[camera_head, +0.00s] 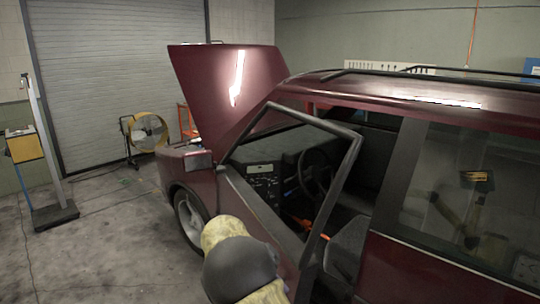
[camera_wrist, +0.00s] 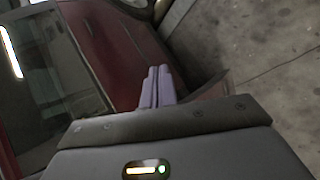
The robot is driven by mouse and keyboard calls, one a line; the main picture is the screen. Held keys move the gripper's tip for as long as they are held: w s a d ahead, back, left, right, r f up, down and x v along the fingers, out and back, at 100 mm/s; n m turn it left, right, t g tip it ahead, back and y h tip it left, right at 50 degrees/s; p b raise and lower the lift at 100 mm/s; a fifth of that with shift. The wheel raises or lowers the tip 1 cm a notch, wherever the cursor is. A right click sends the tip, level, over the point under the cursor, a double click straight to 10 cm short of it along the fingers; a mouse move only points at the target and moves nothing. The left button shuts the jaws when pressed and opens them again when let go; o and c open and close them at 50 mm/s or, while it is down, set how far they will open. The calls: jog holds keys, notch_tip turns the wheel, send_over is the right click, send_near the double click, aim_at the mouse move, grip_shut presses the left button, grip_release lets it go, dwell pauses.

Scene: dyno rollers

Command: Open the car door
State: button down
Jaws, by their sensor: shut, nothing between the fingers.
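The dark red car (camera_head: 440,262) fills the right side of the head view. Its front door (camera_head: 250,205) stands partly open, its black window frame (camera_head: 345,165) angled out from the body, with the steering wheel and dashboard showing through it. My arm covers the lower part of the door in the head view, and my gripper is hidden there. In the wrist view my gripper (camera_wrist: 157,72) has its two purple fingers together, empty. They are over a dark red car panel (camera_wrist: 112,45) close to its edge; I cannot tell whether they touch it. No door handle shows clearly.
The car's hood (camera_head: 215,85) is raised. A yellow fan (camera_head: 148,132) stands by the roller shutter (camera_head: 120,70). A post with a yellow box (camera_head: 25,146) stands at the far left.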

jog(key=s+d+f+m+t+y+b, duration=0.1)
jog(key=s+d+f+t+y+b, duration=0.1)
jog(key=s+d, duration=0.4)
jog(key=s+d+f+t+y+b, duration=0.2)
jog(key=s+d+f+y+b, duration=0.2)
jog(key=s, duration=0.9)
jog(key=d+f+y, duration=0.1)
jog(key=d+y, duration=0.1)
jog(key=d, duration=0.1)
jog(key=shift+m+t+y, duration=0.3)
jog(key=shift+m+t, duration=0.1)
jog(key=c, duration=2.2)
grip_release()
jog(key=c, duration=1.5)
grip_release()
jog(key=shift+s+d, duration=0.1)
jog(key=shift+o, duration=0.5)
